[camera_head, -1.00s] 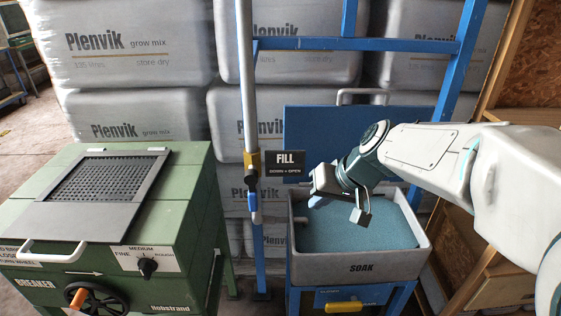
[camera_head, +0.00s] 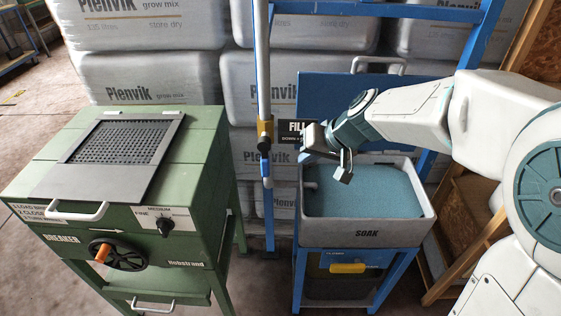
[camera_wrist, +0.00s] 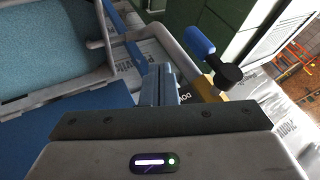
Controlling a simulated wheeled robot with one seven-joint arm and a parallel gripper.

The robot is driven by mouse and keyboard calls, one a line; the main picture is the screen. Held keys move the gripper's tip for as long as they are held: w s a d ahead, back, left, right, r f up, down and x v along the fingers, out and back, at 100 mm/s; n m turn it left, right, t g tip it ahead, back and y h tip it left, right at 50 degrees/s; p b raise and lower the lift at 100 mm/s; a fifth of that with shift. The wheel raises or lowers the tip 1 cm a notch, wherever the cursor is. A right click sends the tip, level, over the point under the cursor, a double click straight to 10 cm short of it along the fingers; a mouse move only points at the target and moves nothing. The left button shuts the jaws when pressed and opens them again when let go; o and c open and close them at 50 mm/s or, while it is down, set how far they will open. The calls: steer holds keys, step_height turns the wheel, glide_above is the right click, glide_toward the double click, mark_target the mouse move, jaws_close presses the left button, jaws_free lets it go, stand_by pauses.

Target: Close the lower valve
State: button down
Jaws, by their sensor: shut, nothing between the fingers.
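The lower valve has a yellow handle (camera_head: 347,268), which lies level on the blue front panel below the grey SOAK tank (camera_head: 368,237). A second valve, with a yellow body (camera_head: 265,130) and a blue lever (camera_head: 266,168), sits on the upright pipe left of the tank. Its blue lever (camera_wrist: 194,37) also shows in the wrist view. My gripper (camera_head: 305,155) is above the tank's back left corner, well above the yellow handle. Its fingers (camera_wrist: 163,82) are together and empty. The yellow handle does not show in the wrist view.
The green BREAKER machine (camera_head: 190,190) with its black handwheel (camera_head: 118,254) stands on the left. A FILL sign (camera_head: 292,130) is partly covered by my gripper. Stacked bags (camera_head: 150,75) and a blue frame stand behind. Open floor shows between machine and tank stand.

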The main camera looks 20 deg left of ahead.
mark_target(265, 157)
steer(key=a+f+p, duration=0.2)
steer(key=a+f, duration=0.2)
steer(key=a, duration=0.2)
steer(key=shift+w+a+p, duration=0.2)
steer(key=shift+a+p, duration=0.1)
steer(key=shift+a, duration=0.1)
steer(key=shift+f+b, duration=0.4)
steer(key=shift+b, duration=0.55)
